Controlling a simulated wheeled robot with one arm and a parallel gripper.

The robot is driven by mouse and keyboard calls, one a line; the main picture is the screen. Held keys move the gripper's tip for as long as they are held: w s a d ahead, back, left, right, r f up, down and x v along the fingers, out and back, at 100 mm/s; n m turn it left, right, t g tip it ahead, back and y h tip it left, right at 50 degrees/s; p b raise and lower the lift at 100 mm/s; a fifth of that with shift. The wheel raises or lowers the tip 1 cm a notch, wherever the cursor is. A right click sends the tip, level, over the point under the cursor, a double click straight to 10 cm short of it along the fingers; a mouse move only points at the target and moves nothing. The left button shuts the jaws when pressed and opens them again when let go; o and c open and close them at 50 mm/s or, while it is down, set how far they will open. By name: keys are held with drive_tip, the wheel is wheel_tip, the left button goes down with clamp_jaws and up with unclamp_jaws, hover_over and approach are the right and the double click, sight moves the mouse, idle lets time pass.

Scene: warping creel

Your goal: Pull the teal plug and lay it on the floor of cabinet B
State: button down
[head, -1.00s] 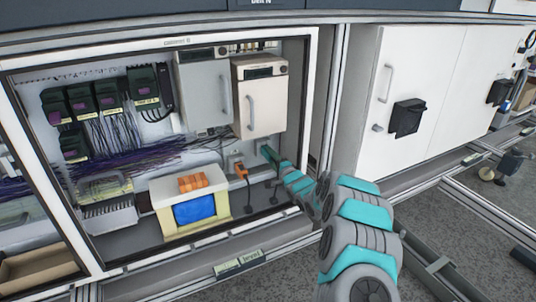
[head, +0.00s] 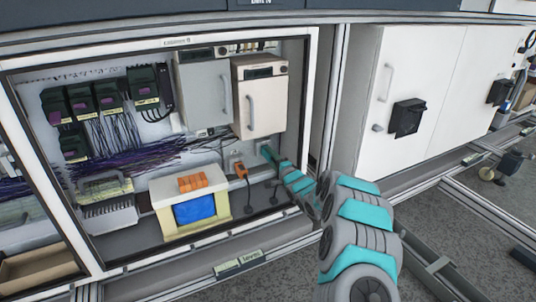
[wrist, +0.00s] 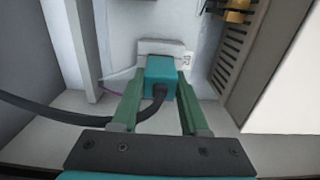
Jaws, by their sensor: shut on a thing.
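The teal plug (wrist: 161,76) is in the wrist view, at a pale socket (wrist: 161,47) on the cabinet's back wall. A dark cable (wrist: 50,114) runs from the plug to the left. My gripper (wrist: 155,90) has its two green fingers on either side of the plug, shut on it. In the head view my gripper (head: 268,154) reaches into the lower right of the open cabinet B. The plug is too small and covered to make out there. The cabinet floor (head: 238,202) is dark grey.
An orange plug (head: 240,170) with a dark cable sits left of my gripper. A cream box with a blue screen (head: 195,210) stands on the cabinet floor. Grey and white units (head: 259,100) hang above. The cabinet's right frame post (head: 306,110) is close to my arm.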

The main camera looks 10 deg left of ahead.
drive_tip(key=shift+s+d, duration=0.4)
drive_tip(key=shift+s, duration=0.15)
idle(0.5)
drive_tip(key=shift+v, duration=1.5)
drive_tip(key=v, duration=0.3)
